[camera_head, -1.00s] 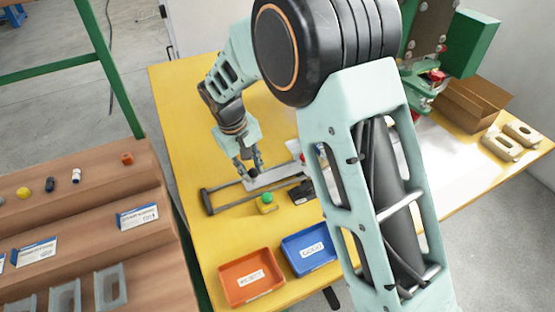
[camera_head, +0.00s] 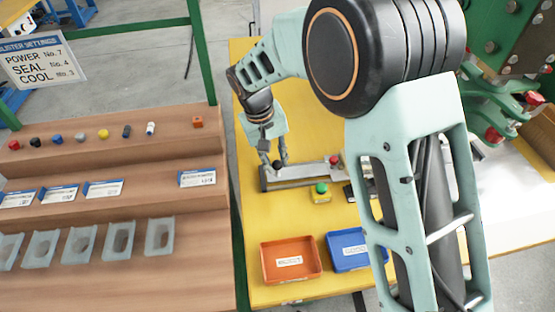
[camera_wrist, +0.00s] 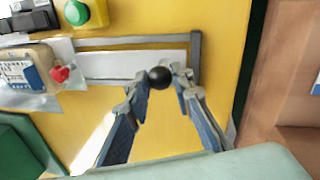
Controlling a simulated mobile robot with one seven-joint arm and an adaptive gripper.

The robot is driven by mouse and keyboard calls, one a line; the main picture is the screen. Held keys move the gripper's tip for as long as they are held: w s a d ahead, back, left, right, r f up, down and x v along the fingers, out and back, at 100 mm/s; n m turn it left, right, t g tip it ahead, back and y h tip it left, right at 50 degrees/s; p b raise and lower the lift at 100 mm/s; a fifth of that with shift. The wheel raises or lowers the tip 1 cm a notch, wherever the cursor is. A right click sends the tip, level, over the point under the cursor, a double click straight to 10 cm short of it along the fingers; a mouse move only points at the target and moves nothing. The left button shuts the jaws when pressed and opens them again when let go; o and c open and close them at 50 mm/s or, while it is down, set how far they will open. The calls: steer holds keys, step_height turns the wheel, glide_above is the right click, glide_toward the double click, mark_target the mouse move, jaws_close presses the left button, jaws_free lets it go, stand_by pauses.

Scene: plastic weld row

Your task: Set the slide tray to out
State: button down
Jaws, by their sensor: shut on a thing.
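The slide tray (camera_head: 312,171) is a pale flat plate in a grey rail frame (camera_head: 264,180) on the yellow table. In the wrist view its plate (camera_wrist: 115,66) reaches close to the frame's end bar (camera_wrist: 196,58). A black knob (camera_wrist: 160,77) stands at the tray's outer end. My gripper (camera_head: 275,161) is shut on the knob, which shows between both fingertips in the wrist view (camera_wrist: 160,80). My arm hides the inner end in the head view.
A green button on a yellow box (camera_head: 320,190) stands beside the rails. An orange bin (camera_head: 291,262) and a blue bin (camera_head: 347,252) lie in front. Stepped brown shelves (camera_head: 110,180) are at left. A green press (camera_head: 500,80) stands at right.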

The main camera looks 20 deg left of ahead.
steer(key=c, duration=1.7)
jaws_free()
steer(key=shift+s+a, duration=0.15)
steer(key=shift+a, duration=0.15)
steer(key=shift+r, duration=0.1)
steer(key=r, duration=0.4)
steer(key=s+a+r, duration=0.1)
steer(key=r, duration=0.6)
steer(key=shift+s+a+r, duration=0.25)
steer(key=shift+s+r, duration=0.1)
